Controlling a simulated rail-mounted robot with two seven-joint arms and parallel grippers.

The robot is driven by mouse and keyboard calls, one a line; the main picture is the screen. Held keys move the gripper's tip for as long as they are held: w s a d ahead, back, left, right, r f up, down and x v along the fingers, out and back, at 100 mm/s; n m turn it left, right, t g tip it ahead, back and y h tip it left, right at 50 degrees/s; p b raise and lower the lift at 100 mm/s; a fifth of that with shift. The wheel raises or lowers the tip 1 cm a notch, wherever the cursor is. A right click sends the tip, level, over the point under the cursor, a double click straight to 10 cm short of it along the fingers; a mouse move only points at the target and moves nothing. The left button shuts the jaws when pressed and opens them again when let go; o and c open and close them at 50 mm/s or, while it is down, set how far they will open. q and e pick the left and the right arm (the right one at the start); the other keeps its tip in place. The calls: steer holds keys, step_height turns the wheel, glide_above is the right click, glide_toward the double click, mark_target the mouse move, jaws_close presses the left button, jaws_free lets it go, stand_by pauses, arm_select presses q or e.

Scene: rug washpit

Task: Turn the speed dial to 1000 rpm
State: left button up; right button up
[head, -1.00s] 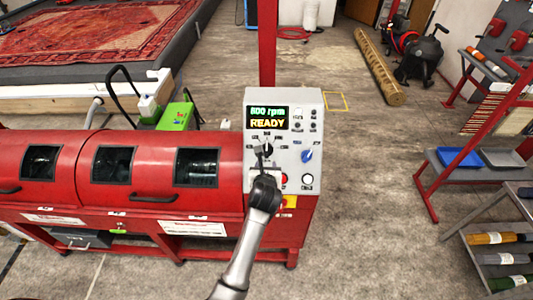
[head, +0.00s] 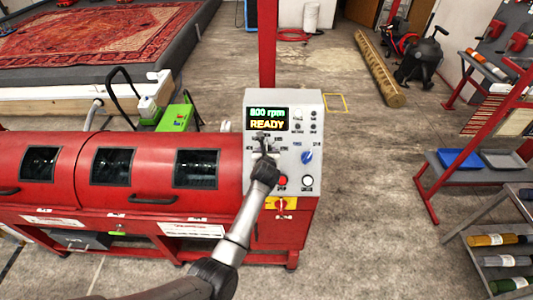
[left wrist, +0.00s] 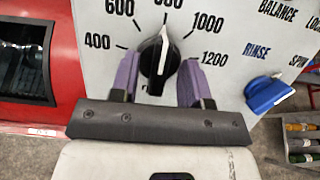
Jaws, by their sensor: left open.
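The speed dial (left wrist: 158,58) is a black knob with a white pointer on the white control panel (head: 310,120). In the left wrist view its pointer aims up, slightly right, near the top mark, which is cut off by the frame edge and looks like 800. The 1000 label is to its upper right. My left gripper (left wrist: 160,72) is open, its purple fingers on either side of the dial, apart from it as far as I can see. In the head view my left gripper (head: 264,140) covers the dial. The display (head: 267,118) appears to read 800 rpm, READY. My right gripper is not in view.
A blue rinse/spin knob (left wrist: 268,93) sits close to the right of the dial. A red button (head: 282,181) and a white button (head: 307,181) are below. The red drum machine (head: 75,160) extends left.

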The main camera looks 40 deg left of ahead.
arm_select(q)
jaws_close()
steer(key=shift+r+p, duration=0.1)
steer(key=shift+p, duration=0.3)
steer(key=m+h+p, duration=0.1)
steer(key=m+p, duration=0.2)
steer(key=p, duration=0.2)
steer(key=m+h+p, duration=0.1)
steer(key=m+p, duration=0.3)
steer(key=p, duration=0.1)
steer(key=shift+a+r+t+p, duration=0.1)
steer(key=shift+r+t+p, duration=0.1)
steer(key=shift+t+p, duration=0.2)
steer(key=shift+f+m+h+p, duration=0.15)
steer(key=shift+m+h+p, duration=0.15)
steer(key=shift+m+p, duration=0.65)
steer(key=shift+f, duration=0.1)
jaws_free()
